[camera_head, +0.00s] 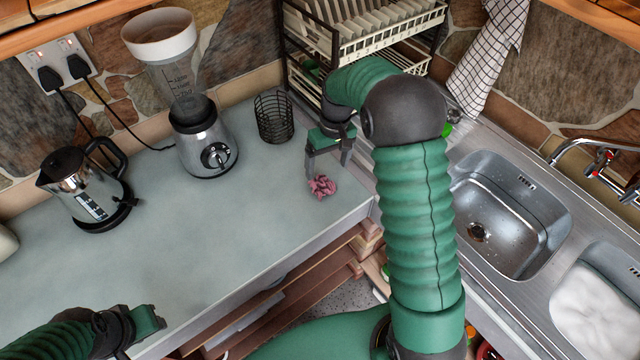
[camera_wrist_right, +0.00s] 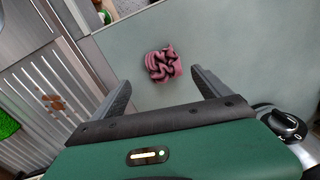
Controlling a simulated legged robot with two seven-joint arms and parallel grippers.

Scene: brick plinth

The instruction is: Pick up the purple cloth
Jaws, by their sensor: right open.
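The purple cloth (camera_head: 321,186) is a small crumpled pinkish-purple bundle on the grey-green counter (camera_head: 200,230), near its right end. It also shows in the right wrist view (camera_wrist_right: 163,64). My right gripper (camera_head: 327,176) is open, its fingers pointing down above the cloth. In the right wrist view the gripper (camera_wrist_right: 160,82) has its two fingers wide apart, with the cloth between their lines and a little beyond the tips. The cloth does not appear gripped. My left gripper (camera_head: 145,322) is low at the left, away from the cloth; its jaw opening is not clear.
A black wire basket (camera_head: 273,117) stands close behind my right gripper. A blender (camera_head: 203,138) and a kettle (camera_head: 84,188) stand further left. A dish rack (camera_head: 385,35) is at the back, and a metal sink (camera_head: 510,215) is right. The counter's middle is clear.

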